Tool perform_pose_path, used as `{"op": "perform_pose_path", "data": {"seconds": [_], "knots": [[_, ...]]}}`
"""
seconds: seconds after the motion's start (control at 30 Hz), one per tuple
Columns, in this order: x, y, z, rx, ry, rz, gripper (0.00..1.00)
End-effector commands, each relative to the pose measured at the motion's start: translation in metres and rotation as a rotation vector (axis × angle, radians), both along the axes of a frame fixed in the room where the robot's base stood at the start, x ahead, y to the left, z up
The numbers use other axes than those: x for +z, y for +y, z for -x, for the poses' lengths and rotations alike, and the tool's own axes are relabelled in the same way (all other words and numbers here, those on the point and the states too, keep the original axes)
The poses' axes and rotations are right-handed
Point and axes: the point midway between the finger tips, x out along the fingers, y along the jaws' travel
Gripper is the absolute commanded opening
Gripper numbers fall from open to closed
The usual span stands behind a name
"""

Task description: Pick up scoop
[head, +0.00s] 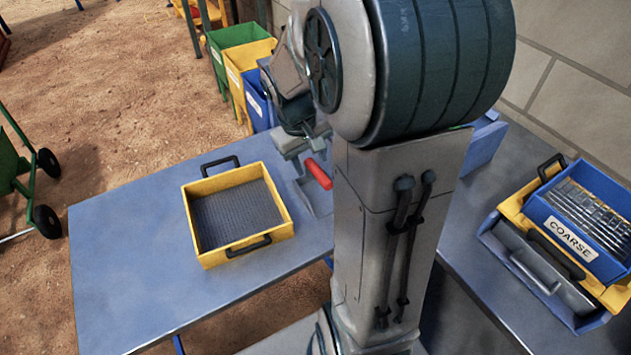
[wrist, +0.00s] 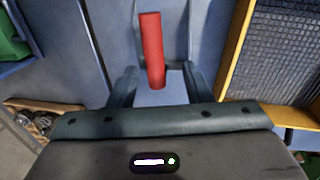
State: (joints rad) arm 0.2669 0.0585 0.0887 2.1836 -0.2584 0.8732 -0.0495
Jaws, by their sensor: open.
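The scoop has a red handle (head: 319,174) and lies on the blue table, right of the yellow sieve tray. A grey part beside the handle looks like its pan, partly hidden by my arm. In the wrist view the red handle (wrist: 151,50) points up the picture, its lower end between my fingers. My gripper (wrist: 161,88) is open, with one finger on each side of the handle and a gap on both sides. In the head view my gripper (head: 303,150) is just above and left of the handle, partly hidden by my arm.
A yellow sieve tray (head: 202,256) with black handles stands on the blue table (head: 120,250). Green, yellow and blue bins (head: 238,38) stand behind. At right, a blue box labelled COARSE (head: 575,232) sits on a second table. The first table's left part is clear.

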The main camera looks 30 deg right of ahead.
Motion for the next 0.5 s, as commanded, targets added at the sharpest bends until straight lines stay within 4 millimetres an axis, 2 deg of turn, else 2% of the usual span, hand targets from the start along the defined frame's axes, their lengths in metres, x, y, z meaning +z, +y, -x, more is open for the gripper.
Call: {"op": "perform_pose_path", "data": {"seconds": [0.3,0.5], "knots": [[-0.042,-0.015,0.000,-0.001,0.004,-0.001,0.45],[-0.046,-0.016,0.000,-0.001,0.001,0.000,0.45]]}}
